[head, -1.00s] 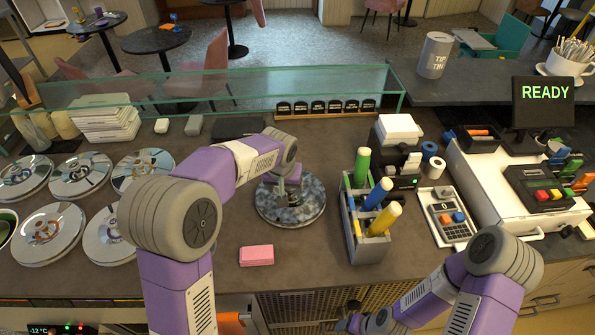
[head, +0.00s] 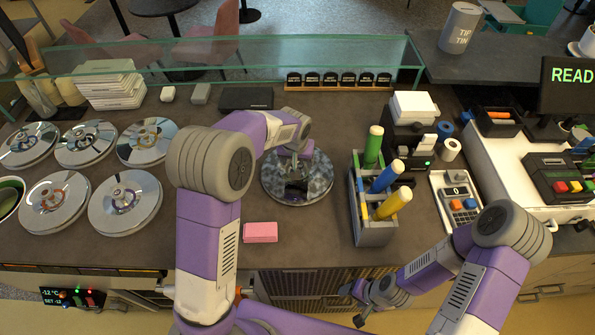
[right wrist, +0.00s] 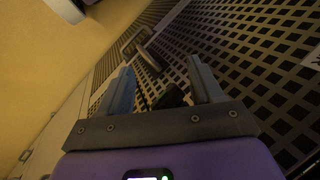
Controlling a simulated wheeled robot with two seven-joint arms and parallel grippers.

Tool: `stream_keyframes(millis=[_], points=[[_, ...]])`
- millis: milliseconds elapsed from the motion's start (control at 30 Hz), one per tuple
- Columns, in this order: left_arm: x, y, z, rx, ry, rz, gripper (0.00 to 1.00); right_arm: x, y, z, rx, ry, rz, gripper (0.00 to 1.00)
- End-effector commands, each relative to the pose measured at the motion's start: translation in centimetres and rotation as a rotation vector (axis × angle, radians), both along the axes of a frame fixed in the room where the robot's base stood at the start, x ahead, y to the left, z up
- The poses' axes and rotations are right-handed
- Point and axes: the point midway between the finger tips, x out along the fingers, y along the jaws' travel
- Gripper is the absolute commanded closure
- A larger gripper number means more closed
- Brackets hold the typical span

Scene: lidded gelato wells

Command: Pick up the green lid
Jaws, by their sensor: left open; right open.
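I cannot make out which lid is the green one. Several round silvery lids with coloured rings lie at the left in the head view, among them a front lid (head: 60,226) and a lid to its right (head: 125,226). At the far left edge a round well (head: 9,198) shows green inside, partly cut off. My left gripper (head: 296,184) is over a mottled grey round plate (head: 318,186) in the middle of the counter; its fingers are small and partly hidden. My right gripper (head: 360,305) hangs low before the counter front; its open, empty fingers show in the right wrist view (right wrist: 162,85).
A pink block (head: 260,232) lies in front of the plate. A grey holder (head: 373,233) with green, blue and yellow handled tools stands to its right. A glass guard (head: 250,60) runs along the back. A perforated panel (right wrist: 265,75) faces my right gripper.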

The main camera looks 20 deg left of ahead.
Motion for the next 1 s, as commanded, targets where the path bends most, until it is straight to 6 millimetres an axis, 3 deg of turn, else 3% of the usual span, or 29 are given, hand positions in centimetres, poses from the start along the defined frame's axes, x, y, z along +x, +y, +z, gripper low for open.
stream_keyframes(millis=[67, 533, 833, 1000], points=[[0.0, 0.0, 0.0, 0.000, 0.000, 0.000, 0.28, 0.0, 0.0, 0.0, 0.000, 0.000, 0.000, 0.34], [0.0, 0.0, 0.1, 0.000, 0.000, 0.000, 0.98, 0.0, 0.0, 0.0, 0.000, 0.000, 0.000, 0.34], [0.1, 0.0, 0.6, -0.001, -0.004, 0.000, 1.00, 0.0, 0.0, 0.0, 0.000, 0.000, 0.000, 0.34], [0.1, -0.1, 3.4, -0.002, -0.007, -0.001, 1.00, 0.0, 0.0, 0.2, 0.000, 0.000, 0.000, 0.34]])
